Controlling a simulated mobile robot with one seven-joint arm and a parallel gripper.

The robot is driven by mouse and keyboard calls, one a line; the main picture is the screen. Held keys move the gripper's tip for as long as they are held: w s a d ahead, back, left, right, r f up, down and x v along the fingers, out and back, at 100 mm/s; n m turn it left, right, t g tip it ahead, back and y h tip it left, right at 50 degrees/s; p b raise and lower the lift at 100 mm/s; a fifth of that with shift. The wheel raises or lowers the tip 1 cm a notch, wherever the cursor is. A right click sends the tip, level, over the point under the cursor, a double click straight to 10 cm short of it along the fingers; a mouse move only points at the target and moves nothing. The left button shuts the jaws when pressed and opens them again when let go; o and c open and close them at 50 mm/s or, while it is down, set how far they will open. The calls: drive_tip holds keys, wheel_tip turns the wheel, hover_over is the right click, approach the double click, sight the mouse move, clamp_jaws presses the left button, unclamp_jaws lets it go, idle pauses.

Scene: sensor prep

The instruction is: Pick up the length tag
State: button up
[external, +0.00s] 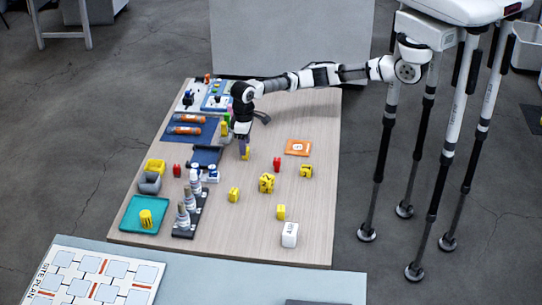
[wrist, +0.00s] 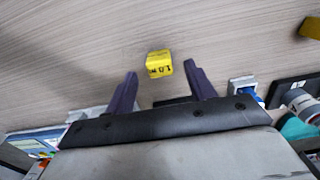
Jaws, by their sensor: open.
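A yellow block tag (wrist: 159,64) with dark markings that look like "1.0 m" lies on the wood table, just ahead of and between my fingertips in the wrist view. My gripper (wrist: 160,70) has two purple fingers, open, with nothing between them held. In the external view my gripper (external: 244,143) points down over the table, and the yellow tag (external: 246,154) shows right at its fingertips. Whether the fingers touch the tag cannot be told.
Several other yellow pieces, including one (external: 266,183) and another (external: 234,195), stand nearby. A red piece (external: 277,164), an orange tile (external: 298,147) and a white cube (external: 290,234) are to the right. A dark tray (external: 205,156) and a teal tray (external: 130,222) lie left.

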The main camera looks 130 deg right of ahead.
drive_tip(key=shift+f+p, duration=0.3)
drive_tip(key=shift+f, duration=1.35)
drive_tip(key=shift+a, duration=0.1)
drive_tip(key=c, duration=1)
drive_tip(key=shift+r, duration=0.1)
drive_tip(key=shift+c, duration=0.2)
